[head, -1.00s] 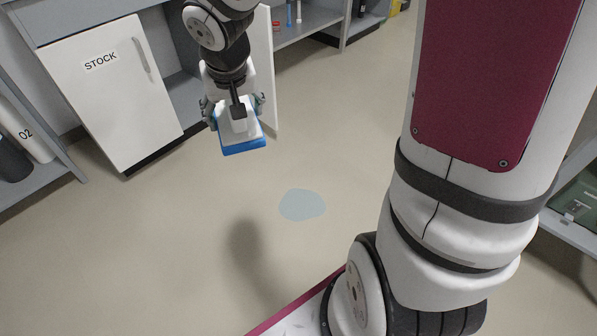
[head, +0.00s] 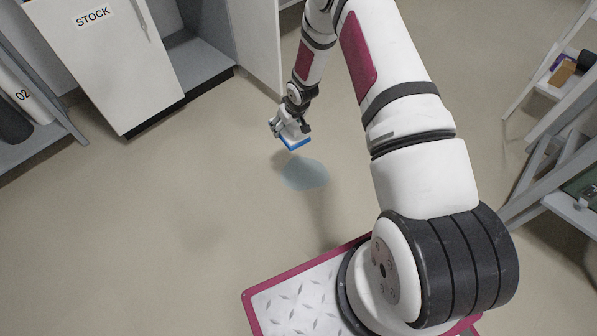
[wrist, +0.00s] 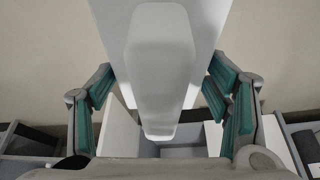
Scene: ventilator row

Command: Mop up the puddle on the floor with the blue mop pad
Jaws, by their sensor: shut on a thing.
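The blue mop pad (head: 295,144) shows as a blue edge under a white body in the head view. My gripper (head: 289,128) is shut on the white grip on top of the pad. In the wrist view the pad's white grip (wrist: 160,70) stands between the teal-lined fingers of my gripper (wrist: 165,95). The pale blue puddle (head: 304,174) lies flat on the beige floor, just below and to the right of the pad in the head view. The pad appears to be a little above the floor, apart from the puddle. The blue underside is hidden in the wrist view.
A white STOCK cabinet door (head: 105,60) stands at the upper left, with an open cabinet beside it. A shelf with a cylinder marked O2 (head: 22,97) is at the left edge. Grey shelving (head: 545,130) stands at the right. The floor around the puddle is clear.

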